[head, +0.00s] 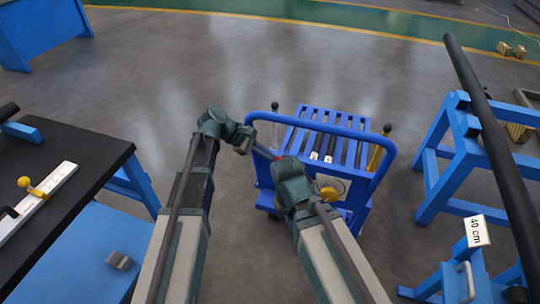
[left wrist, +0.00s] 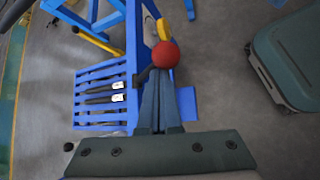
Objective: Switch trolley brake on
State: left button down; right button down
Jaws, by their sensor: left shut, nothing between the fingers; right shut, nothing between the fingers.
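The blue trolley (head: 318,112) stands in the middle of the head view, with a slatted top and a curved push handle. A red ball knob (left wrist: 166,54) shows in the left wrist view, and a bit of red shows in the head view just beyond my left gripper (head: 268,153). In the left wrist view my left gripper (left wrist: 160,82) is shut and empty, its fingertips just below the knob. I cannot tell whether they touch it. My right arm's teal joint covers part of the trolley's lower left side. My right gripper's fingers are hidden behind it.
Two black-knobbed levers stand at the trolley's sides, the right one with a yellow body (head: 376,157). A black-topped workbench (head: 70,165) is at left. A blue stand (head: 455,160) and a long black bar (head: 490,130) are at right. The floor beyond the trolley is clear.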

pick_arm(q)
jog(key=w+a+r+p, duration=0.3)
jog(key=w+a+p, duration=0.1)
jog(key=a, duration=0.3)
jog(key=shift+w+a+r, duration=0.25)
jog(key=shift+w+r, duration=0.1)
